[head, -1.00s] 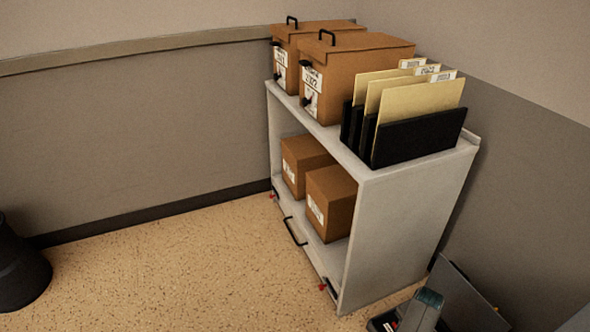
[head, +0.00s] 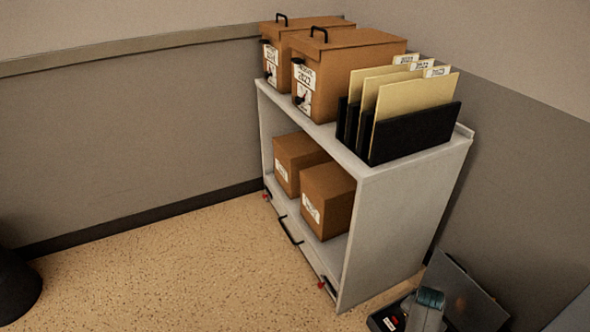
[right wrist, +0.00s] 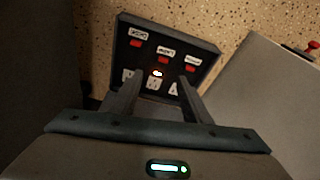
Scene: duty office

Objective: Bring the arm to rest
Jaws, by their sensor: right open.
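My right gripper (right wrist: 158,88) is open in the right wrist view, its two fingers apart with nothing visible between them. Beyond the fingertips is a dark panel box (right wrist: 204,55) with several white labels, red switches and one small glowing light. I cannot tell whether the fingers touch it. In the head view, part of my right arm (head: 428,305) shows at the bottom right, in front of the same panel box (head: 377,322), of which only a corner shows. My left gripper is not in view.
A grey shelf unit (head: 400,222) stands beside the panel box, with brown boxes (head: 350,75) and upright folders (head: 415,110) on top. A dark upright plate (head: 468,285) is at lower right. A black bin (head: 15,285) stands at far left. The floor (head: 170,265) between is clear.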

